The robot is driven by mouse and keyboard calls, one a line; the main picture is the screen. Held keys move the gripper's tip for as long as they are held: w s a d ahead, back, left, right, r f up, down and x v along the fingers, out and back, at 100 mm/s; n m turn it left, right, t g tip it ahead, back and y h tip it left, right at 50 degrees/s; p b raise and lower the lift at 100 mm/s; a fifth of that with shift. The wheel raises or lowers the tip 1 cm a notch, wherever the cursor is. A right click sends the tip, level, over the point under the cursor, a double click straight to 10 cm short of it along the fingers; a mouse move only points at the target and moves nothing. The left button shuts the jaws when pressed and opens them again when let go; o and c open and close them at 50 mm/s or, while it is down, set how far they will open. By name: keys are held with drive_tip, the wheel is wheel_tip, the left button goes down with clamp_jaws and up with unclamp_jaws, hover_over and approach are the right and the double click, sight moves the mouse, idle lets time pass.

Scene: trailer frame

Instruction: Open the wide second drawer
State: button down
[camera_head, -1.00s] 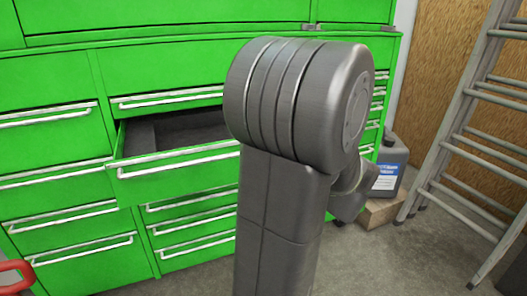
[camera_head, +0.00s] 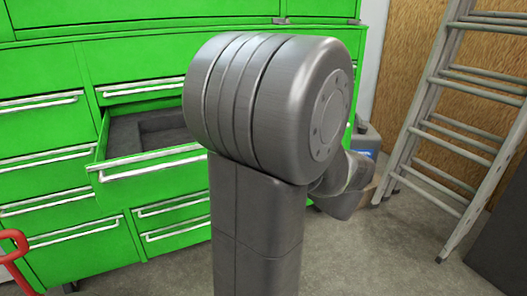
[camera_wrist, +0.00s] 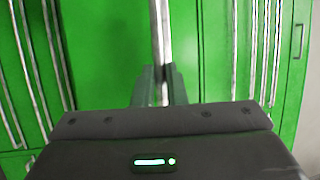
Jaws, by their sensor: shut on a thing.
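The wide second drawer (camera_head: 147,178) in the middle column of the green cabinet stands partly pulled out. Its dark grey inside shows behind the green front. A long pale bar handle (camera_head: 150,163) runs along the top of that front. In the wrist view the handle (camera_wrist: 160,35) stands upright in the picture. My gripper (camera_wrist: 158,88) is shut on this handle, its two dark fingers on either side of it. In the head view my arm hides the gripper and the right end of the drawer.
A shut drawer (camera_head: 128,90) is just above the open one, and more shut drawers (camera_head: 60,205) are at left and below. A metal ladder (camera_head: 440,110) leans at right. A grey jug (camera_head: 366,140) stands near the cabinet. A red handle (camera_head: 10,247) shows at lower left.

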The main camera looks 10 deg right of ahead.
drive_tip(key=c, duration=1.5)
unclamp_jaws()
drive_tip(key=p+v, duration=0.2)
drive_tip(key=v, duration=1.1)
drive_tip(key=shift+s+d+f, duration=0.2)
drive_tip(key=shift+s, duration=0.1)
drive_tip(key=shift+w, duration=0.1)
drive_tip(key=b+x, duration=0.2)
drive_tip(key=x, duration=1.1)
drive_tip(key=shift+w+a+r, duration=0.2)
drive_tip(key=shift+w, duration=0.05)
drive_tip(key=shift+f, duration=0.1)
